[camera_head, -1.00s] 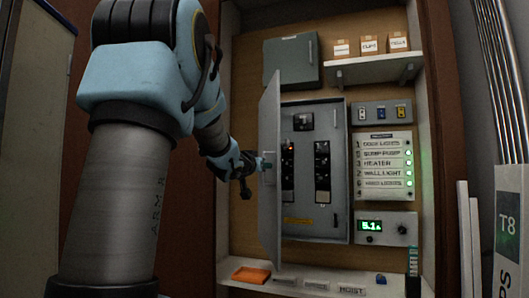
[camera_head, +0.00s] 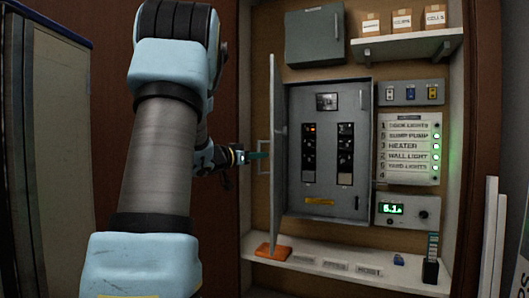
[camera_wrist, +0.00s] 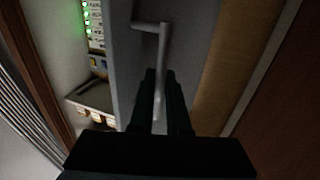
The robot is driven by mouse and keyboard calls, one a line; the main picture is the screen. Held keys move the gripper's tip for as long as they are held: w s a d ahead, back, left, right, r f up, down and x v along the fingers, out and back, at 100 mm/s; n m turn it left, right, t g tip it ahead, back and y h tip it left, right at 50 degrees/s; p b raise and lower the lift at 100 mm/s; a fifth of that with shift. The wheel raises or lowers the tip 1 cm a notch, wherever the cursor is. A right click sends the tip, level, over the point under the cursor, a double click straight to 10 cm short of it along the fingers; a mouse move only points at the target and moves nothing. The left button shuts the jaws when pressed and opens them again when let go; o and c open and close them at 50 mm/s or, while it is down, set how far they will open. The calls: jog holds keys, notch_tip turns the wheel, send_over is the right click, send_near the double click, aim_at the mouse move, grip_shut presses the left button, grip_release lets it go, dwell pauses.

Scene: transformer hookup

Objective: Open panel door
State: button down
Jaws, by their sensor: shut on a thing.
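The grey panel door (camera_head: 278,120) stands open, swung out to the left of the grey electrical panel (camera_head: 365,150), and shows nearly edge-on in the head view. Its bar handle (camera_head: 263,142) sticks out on the left side of the door. My gripper (camera_head: 262,155) comes in from the left at the handle. In the wrist view the two dark fingers of my gripper (camera_wrist: 163,82) are closed around the handle (camera_wrist: 163,50), one on each side. The door's outer face (camera_wrist: 190,50) fills the middle of that view.
The panel shows dark breakers (camera_head: 345,155) inside. A labelled switch board (camera_head: 408,147) with green lights is to its right. A grey box (camera_head: 315,37) hangs above. An orange tray (camera_head: 273,252) sits on the lower shelf (camera_head: 320,262), below the door.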

jog(key=shift+s+a+f, duration=0.1)
jog(key=shift+a+f, duration=0.1)
jog(key=shift+f, duration=0.05)
jog(key=c, duration=0.9)
grip_release()
jog(key=shift+r, duration=0.2)
jog(key=b+v, duration=0.2)
jog(key=v, duration=0.8)
jog(key=shift+s+a+b, duration=0.3)
jog(key=shift+b, duration=0.05)
